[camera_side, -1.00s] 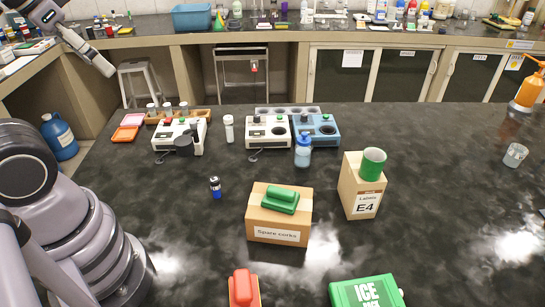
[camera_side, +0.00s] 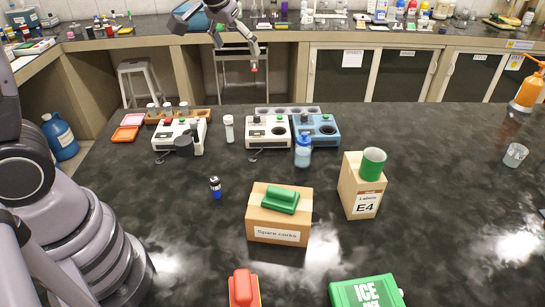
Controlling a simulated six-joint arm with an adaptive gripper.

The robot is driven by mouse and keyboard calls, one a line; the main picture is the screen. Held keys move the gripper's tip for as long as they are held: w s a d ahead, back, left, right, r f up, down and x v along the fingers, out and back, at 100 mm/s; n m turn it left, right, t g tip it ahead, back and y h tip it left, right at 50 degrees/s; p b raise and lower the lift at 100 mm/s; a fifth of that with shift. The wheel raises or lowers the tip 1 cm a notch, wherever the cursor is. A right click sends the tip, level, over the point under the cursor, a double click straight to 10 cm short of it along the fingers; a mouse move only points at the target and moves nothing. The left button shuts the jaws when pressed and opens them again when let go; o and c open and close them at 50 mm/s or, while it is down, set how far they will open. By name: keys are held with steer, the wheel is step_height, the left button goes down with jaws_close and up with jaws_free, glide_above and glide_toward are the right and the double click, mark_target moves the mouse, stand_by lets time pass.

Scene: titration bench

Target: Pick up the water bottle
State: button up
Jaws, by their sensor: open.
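The water bottle (camera_side: 303,152) is a small clear-blue bottle with a blue cap. It stands upright on the dark bench in front of the blue device. My gripper (camera_side: 237,52) is high at the top of the side view, up and left of the bottle in the picture. It is open and empty, with its fingers pointing down. It is clear of the bottle, and nothing hides the bottle.
Behind the bottle are a blue device (camera_side: 322,130) and a white device (camera_side: 267,132). In front stand a spare corks box (camera_side: 275,236) and a labels box (camera_side: 352,200) with a green cup (camera_side: 372,164). A small dark-blue vial (camera_side: 215,187) stands left. The bench at right is mostly clear.

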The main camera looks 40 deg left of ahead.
steer(key=w+d+f, duration=0.4)
steer(key=w+f, duration=0.6)
steer(key=f, duration=0.3)
glide_toward(303, 148)
steer(key=shift+n+g, duration=0.3)
steer(key=shift+n, duration=0.1)
steer(key=w+f, duration=0.1)
steer(key=w+a+f, duration=0.1)
steer(key=f, duration=0.1)
steer(key=w+a+f, duration=0.1)
steer(key=w+f, duration=0.1)
steer(key=shift+s+d+x, duration=0.15)
steer(key=shift+x, duration=1.3)
steer(key=shift+s+d+x, duration=0.1)
steer(key=shift+d+x, duration=0.1)
steer(key=shift+x, duration=1.25)
steer(key=shift+f, duration=0.1)
steer(key=c, duration=1.3)
